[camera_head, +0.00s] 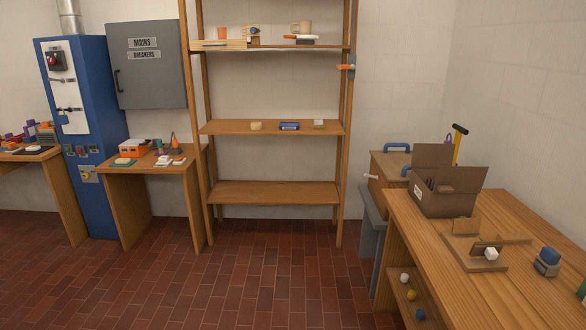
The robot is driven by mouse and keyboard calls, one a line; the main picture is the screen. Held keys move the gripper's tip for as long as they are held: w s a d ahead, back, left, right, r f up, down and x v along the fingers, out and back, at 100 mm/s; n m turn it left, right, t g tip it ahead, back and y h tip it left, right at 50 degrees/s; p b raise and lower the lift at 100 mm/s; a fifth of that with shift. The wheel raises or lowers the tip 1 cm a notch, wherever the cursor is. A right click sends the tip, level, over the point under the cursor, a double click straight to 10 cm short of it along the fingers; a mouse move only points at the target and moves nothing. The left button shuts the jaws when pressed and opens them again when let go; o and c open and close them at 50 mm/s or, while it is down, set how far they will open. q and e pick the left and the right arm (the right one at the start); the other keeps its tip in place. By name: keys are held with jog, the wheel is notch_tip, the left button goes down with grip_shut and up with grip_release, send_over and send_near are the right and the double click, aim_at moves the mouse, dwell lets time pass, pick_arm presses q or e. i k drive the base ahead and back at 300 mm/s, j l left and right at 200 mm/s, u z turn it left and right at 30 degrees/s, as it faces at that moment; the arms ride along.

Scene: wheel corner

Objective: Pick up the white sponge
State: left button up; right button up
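No gripper of mine shows in the head view. Several small white things are in view, and I cannot tell for sure which is the white sponge. A pale block with a green lower part (318,124) lies on the middle shelf at the right. A flat white piece on a green base (123,161) lies on the small left table. Other white pieces (164,161) lie to its right.
The wooden shelf rack (272,194) stands at the back wall. A tan piece (256,126) and a blue box (289,126) share its middle shelf. A cardboard box (445,203) stands on the right workbench (415,218). A blue cabinet (98,100) is at left. The brick floor (260,280) ahead is clear.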

aim_at(317, 123)
jog(key=i, duration=2.4)
